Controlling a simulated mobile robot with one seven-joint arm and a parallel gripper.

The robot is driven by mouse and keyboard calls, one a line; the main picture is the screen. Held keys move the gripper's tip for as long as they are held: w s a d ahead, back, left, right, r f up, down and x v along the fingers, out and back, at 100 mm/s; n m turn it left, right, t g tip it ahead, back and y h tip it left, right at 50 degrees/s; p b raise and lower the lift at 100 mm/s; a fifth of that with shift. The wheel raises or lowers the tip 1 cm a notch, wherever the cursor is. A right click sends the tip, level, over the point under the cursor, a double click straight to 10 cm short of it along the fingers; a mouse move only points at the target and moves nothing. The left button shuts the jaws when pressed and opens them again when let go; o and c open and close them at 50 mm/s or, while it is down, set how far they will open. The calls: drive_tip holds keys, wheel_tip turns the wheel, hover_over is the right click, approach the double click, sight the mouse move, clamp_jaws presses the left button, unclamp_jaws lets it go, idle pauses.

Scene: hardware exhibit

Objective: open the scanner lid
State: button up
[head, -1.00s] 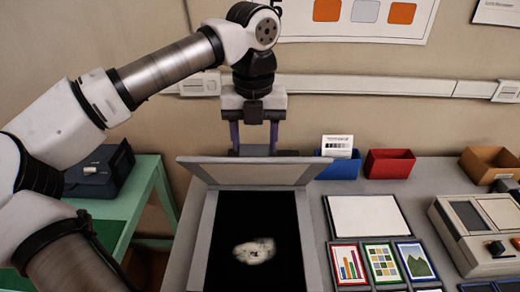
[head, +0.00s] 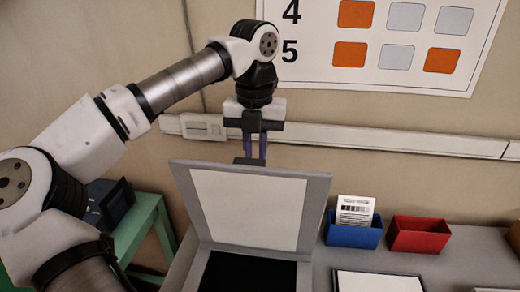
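The scanner lid (head: 254,206) is raised and tilted back, its pale inner panel facing me. The scanner's dark glass bed (head: 248,274) is exposed below it, cut off by the bottom of the head view. My gripper (head: 254,155) points down at the lid's top edge, near its middle. Its two fingers show a gap between them higher up, but their tips are hidden behind the lid edge. Whether they grip the lid or only touch it cannot be seen.
A blue bin (head: 353,236) holding a printed card (head: 355,212) and a red bin (head: 418,236) stand right of the lid. A white-topped panel (head: 378,282) lies in front of them. A dark device (head: 108,203) sits on a green table (head: 150,230) at left. The wall is close behind.

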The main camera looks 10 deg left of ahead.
drive_tip(key=o, duration=0.5)
drive_tip(key=shift+s+a+r, duration=0.2)
drive_tip(key=shift+s+r, duration=0.15)
drive_tip(key=shift+s, duration=0.1)
drive_tip(key=shift+c, duration=0.2)
drive_tip(key=o, duration=0.5)
drive_tip(key=shift+w+d+f, duration=0.1)
drive_tip(key=shift+w+f, duration=0.05)
drive_tip(key=shift+w, duration=0.1)
drive_tip(key=o, duration=0.3)
drive_tip(key=shift+s, duration=0.1)
wheel_tip(320, 180, up, 14)
drive_tip(key=shift+p, duration=0.9)
drive_tip(key=shift+c, duration=0.4)
